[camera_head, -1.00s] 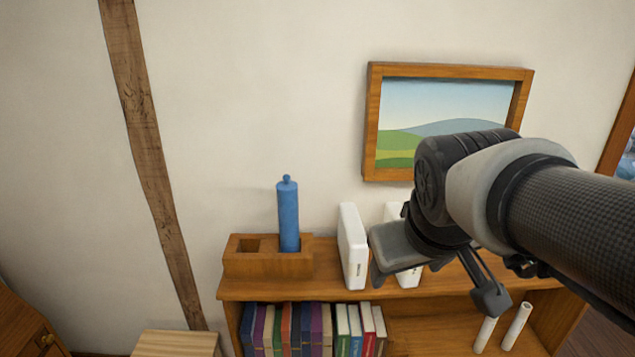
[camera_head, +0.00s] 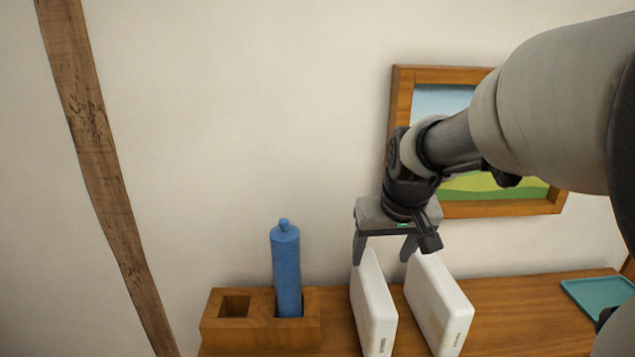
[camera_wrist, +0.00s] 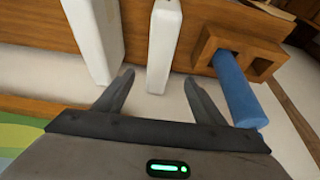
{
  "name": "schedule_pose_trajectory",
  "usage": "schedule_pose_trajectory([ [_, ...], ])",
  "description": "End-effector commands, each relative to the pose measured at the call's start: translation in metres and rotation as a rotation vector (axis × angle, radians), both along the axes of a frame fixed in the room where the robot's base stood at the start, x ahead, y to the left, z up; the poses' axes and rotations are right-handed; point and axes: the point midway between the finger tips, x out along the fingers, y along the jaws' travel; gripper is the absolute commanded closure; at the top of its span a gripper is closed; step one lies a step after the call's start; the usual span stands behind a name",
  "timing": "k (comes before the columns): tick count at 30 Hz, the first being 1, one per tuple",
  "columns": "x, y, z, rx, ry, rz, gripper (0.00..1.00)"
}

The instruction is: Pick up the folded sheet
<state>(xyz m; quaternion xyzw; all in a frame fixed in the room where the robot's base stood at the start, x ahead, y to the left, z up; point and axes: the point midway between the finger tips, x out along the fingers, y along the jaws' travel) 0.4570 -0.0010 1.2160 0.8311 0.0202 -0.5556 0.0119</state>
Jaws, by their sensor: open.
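No thing in view is plainly marked as the folded sheet. Two white, flat slab-like things stand upright on the wooden shelf top: the left white slab (camera_head: 373,312) and the right white slab (camera_head: 440,312). Each has a small label near its lower edge. My gripper (camera_head: 384,251) is open and empty, pointing down over their top ends. In the wrist view, the white slab nearer the blue cylinder (camera_wrist: 165,40) lies ahead between the fingertips (camera_wrist: 158,76), and the other slab (camera_wrist: 93,40) lies left of them. I see no contact with certainty.
A wooden holder (camera_head: 235,335) with square holes stands left of the slabs, with a blue cylinder (camera_head: 286,270) upright in it. A framed landscape picture (camera_head: 401,95) hangs on the wall behind my arm. A teal tray (camera_head: 600,300) lies at the shelf's right.

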Motion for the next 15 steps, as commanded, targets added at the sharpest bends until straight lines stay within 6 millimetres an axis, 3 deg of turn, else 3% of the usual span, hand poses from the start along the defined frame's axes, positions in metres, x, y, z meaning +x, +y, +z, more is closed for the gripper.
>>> schedule_pose_trajectory([
  [6, 0.016, 0.001, -0.044, 0.001, 0.004, 0.004, 0.36],
  [15, 0.026, 0.001, -0.066, -0.001, 0.002, 0.003, 0.36],
])
